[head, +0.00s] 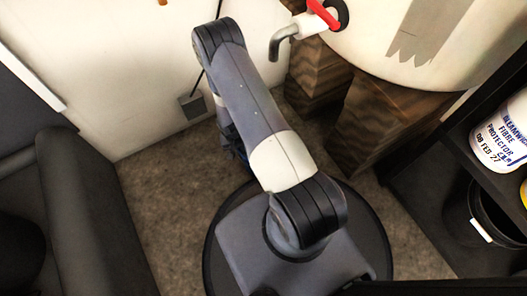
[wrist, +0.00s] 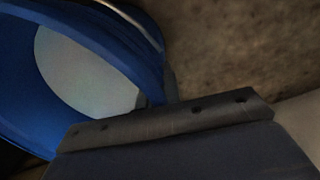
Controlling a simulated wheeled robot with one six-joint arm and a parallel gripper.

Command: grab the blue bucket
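The blue bucket (wrist: 28,118) fills the left of the wrist view, close to the camera. Its open mouth shows a pale grey inside, and a thin metallic strip, perhaps its handle, curves along the top. My gripper (wrist: 155,98) is at the bucket's near wall. One dark finger shows just outside the wall and a small dark tip shows at the inner side. Whether they press on the wall cannot be told. In the head view my arm hides the gripper and the bucket.
A white tank (head: 400,45) with a red-handled tap (head: 295,32) stands on wooden blocks (head: 385,125). A dark shelf at right holds a white container (head: 500,135) and a black bucket (head: 485,215). A dark padded object (head: 85,215) is at left. A white wall (head: 110,75) is behind.

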